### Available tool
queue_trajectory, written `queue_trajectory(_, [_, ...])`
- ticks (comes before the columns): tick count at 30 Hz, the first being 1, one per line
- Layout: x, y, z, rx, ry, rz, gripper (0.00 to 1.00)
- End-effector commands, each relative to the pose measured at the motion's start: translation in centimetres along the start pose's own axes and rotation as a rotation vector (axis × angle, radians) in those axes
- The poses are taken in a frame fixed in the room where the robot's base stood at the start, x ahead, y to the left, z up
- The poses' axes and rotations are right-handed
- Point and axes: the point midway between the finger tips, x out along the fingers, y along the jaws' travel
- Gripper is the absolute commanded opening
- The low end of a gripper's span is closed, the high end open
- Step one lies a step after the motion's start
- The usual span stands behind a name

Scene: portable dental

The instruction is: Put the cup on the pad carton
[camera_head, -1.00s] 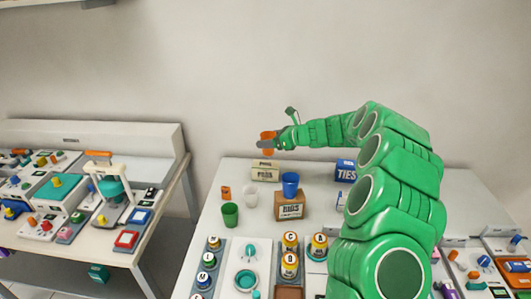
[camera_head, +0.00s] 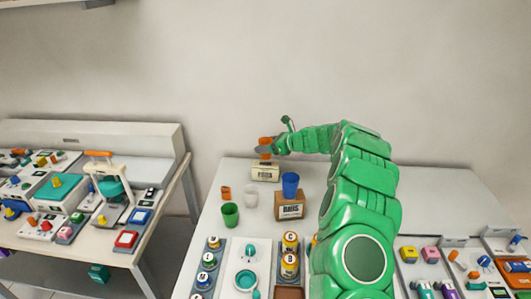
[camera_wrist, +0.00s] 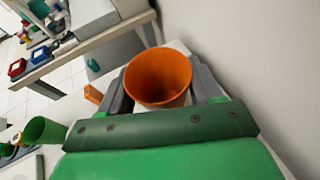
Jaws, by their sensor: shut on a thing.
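My gripper (camera_head: 265,149) is shut on an orange cup (camera_head: 265,142) at the back of the table. The orange cup also shows upright between the two fingers in the wrist view (camera_wrist: 158,76). The cream pad carton (camera_head: 265,173) stands right below the cup, near the table's back edge. In the wrist view the carton cannot be made out.
A blue cup (camera_head: 290,184) stands on the brown bibs box (camera_head: 290,207). Several labelled cans are in front. The wall (camera_head: 330,80) is close behind.

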Motion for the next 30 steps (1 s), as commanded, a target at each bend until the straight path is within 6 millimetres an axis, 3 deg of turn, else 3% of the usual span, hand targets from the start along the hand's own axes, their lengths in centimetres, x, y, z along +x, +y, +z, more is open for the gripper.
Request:
queue_trajectory(9, [1.4, -0.2, -3.1, 0.002, 0.002, -0.001, 0.36])
queue_trajectory(21, [1.5, -0.2, -3.3, 0.0, 0.001, 0.0, 0.36])
queue_trajectory(22, [1.5, -0.2, -3.3, 0.0, 0.001, 0.0, 0.67])
queue_trajectory(26, [1.5, -0.2, -3.3, 0.0, 0.001, 0.0, 0.87])
queue_trajectory(30, [1.5, -0.2, -3.3, 0.0, 0.001, 0.0, 0.89])
